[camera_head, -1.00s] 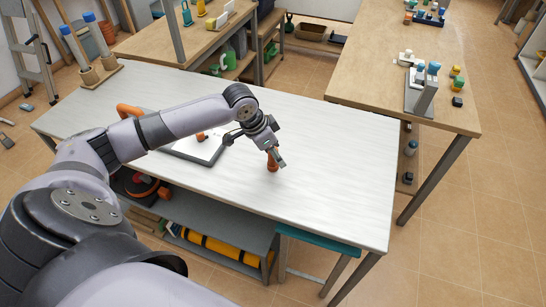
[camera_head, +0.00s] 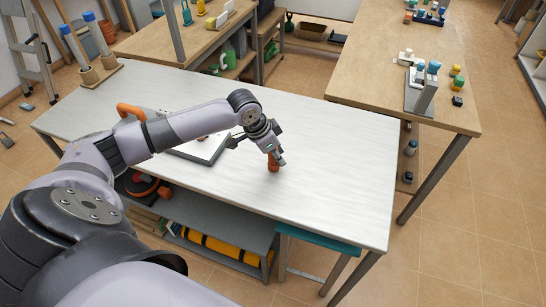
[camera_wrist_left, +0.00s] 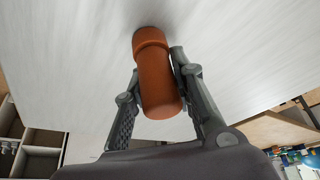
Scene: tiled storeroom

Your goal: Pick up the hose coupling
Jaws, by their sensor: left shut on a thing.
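The hose coupling (camera_head: 273,163) is a small orange-brown cylinder on the white tabletop, near the middle of the table. In the left wrist view the coupling (camera_wrist_left: 155,75) shows a wider collar at its far end and lies between the two dark fingers. My left gripper (camera_head: 274,156) is shut on it from above; it also shows in the left wrist view (camera_wrist_left: 160,88). The coupling's lower end appears at or very near the tabletop; I cannot tell whether it touches. My right gripper is not in view.
The white table (camera_head: 335,160) is clear to the right of the coupling. A white board (camera_head: 200,150) lies partly behind my arm. A wooden bench (camera_head: 440,110) with small parts and a grey holder (camera_head: 421,92) stands at the right.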

